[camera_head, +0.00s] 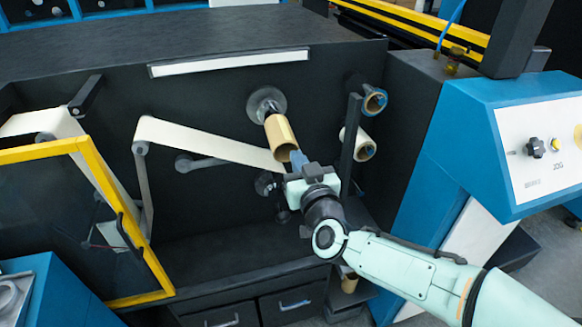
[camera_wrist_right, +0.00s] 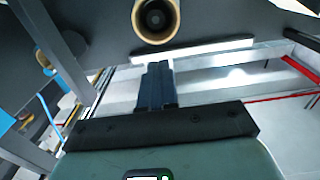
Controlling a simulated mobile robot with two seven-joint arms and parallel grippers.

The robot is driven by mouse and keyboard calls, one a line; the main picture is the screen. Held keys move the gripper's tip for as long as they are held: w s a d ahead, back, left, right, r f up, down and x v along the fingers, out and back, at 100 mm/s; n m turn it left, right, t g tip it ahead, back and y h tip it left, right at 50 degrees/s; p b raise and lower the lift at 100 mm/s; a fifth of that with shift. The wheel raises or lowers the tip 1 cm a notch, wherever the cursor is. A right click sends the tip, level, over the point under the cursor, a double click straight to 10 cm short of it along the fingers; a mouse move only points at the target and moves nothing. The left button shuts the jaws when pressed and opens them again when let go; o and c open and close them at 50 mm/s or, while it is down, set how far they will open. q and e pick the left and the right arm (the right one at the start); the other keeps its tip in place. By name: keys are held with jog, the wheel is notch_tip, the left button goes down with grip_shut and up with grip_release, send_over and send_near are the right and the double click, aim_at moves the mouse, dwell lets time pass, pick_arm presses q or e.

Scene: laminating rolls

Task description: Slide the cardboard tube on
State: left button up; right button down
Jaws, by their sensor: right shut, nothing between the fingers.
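The tan cardboard tube (camera_head: 281,138) sticks out from the round grey hub (camera_head: 265,103) on the dark machine panel, at the centre of the head view. In the right wrist view the tube's open end (camera_wrist_right: 141,30) faces me at the top, with a dark spindle core (camera_wrist_right: 156,15) inside it, so the tube sits around the spindle. My right gripper (camera_head: 297,158) is just in front of and below the tube's near end. Its fingers (camera_wrist_right: 157,72) are shut and empty, apart from the tube in the wrist view. My left gripper is out of view.
Two more rolls (camera_head: 374,102) (camera_head: 358,144) sit right of the tube, by a dark upright bar (camera_head: 350,145). A cream web (camera_head: 205,140) runs from the left behind my gripper. A yellow-framed guard (camera_head: 95,155) stands left; a blue control cabinet (camera_head: 450,130) stands right.

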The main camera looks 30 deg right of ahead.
jog(key=p+x, duration=0.1)
jog(key=x, duration=0.6)
jog(key=shift+w, duration=0.35)
jog(key=shift+d+f, duration=0.1)
